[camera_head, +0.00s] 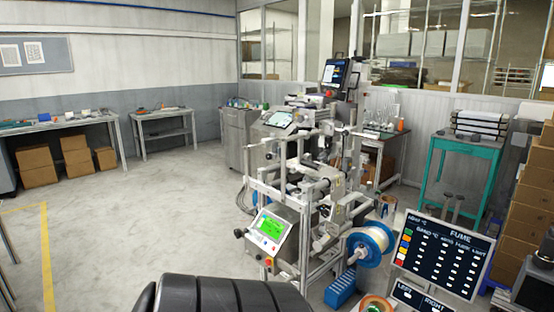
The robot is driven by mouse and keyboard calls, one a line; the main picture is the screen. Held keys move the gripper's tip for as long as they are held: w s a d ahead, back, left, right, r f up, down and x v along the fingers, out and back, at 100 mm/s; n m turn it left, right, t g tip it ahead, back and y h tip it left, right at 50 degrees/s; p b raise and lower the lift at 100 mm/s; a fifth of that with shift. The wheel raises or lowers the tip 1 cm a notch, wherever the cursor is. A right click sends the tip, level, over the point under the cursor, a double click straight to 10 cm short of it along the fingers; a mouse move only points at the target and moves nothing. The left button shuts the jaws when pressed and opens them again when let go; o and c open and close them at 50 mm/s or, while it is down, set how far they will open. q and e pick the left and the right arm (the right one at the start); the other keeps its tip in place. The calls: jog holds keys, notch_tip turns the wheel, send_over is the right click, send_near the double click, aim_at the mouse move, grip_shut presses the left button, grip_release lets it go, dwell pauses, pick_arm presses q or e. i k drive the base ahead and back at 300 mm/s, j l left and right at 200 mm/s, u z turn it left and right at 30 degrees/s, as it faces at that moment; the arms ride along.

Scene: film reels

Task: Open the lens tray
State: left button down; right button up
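I cannot pick out a lens tray with certainty in the head view. A grey frame machine (300,190) with rollers and metal arms stands right of centre. It carries a lit green screen panel (271,229) low on its front. A tilted tablet-like panel (281,119) sits behind its top left. A blue reel (368,244) with pale wound material is at its lower right. No fingers of my left or right gripper show, so I cannot see what either holds.
A black FUME board (443,255) stands at the lower right near a blue ribbed block (341,288). A teal table (464,148) holds stacked trays (481,122). Workbenches (160,120) and cardboard boxes (76,155) line the left wall. The grey floor (150,220) at left is clear.

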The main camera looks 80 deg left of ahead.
aim_at(321, 158)
jog(key=u, duration=2.25)
jog(key=i+j, duration=0.2)
jog(key=i, duration=0.25)
jog(key=i+j, duration=0.15)
jog(key=i, duration=0.3)
jog(key=i+j, duration=0.2)
jog(key=i, duration=0.25)
jog(key=z, duration=0.05)
